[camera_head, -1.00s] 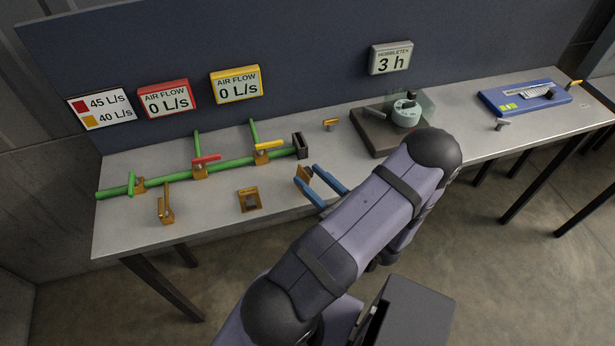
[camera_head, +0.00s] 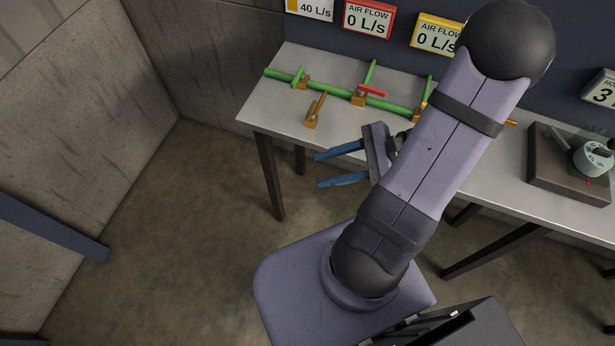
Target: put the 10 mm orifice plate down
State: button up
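My gripper (camera_head: 338,171) has two blue fingers spread apart, pointing left, over the floor just in front of the table's front edge. Nothing shows between the fingers. No part in view can be made out as the 10 mm orifice plate. A brown-orange piece (camera_head: 315,110) stands near the front edge of the table, up and left of the gripper and apart from it. A green pipe (camera_head: 335,91) runs along the table with a red handle (camera_head: 371,91) on it. My arm and gripper hide the table to the right of these.
The grey table (camera_head: 265,108) carries the pipework. A dark box (camera_head: 562,172) with a pale round device (camera_head: 592,158) stands at the right. Signs reading 0 L/s, one red (camera_head: 368,19) and one yellow (camera_head: 436,35), are behind the table. Floor at the left is free.

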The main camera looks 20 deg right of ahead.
jog(key=a+r+n+g+h, duration=0.1)
jog(key=n+h, duration=0.4)
jog(key=n, duration=0.5)
jog(key=s+a+n+g+h, duration=0.1)
jog(key=a+n+g+h, duration=0.3)
jog(key=n, duration=0.5)
jog(key=shift+s+a+r+n+h, duration=0.3)
jog(key=shift+a+r+n+h, duration=0.1)
jog(key=shift+a+h, duration=0.25)
jog(key=shift+f, duration=0.15)
notch_tip(320, 180, down, 32)
jog(key=b, duration=3.2)
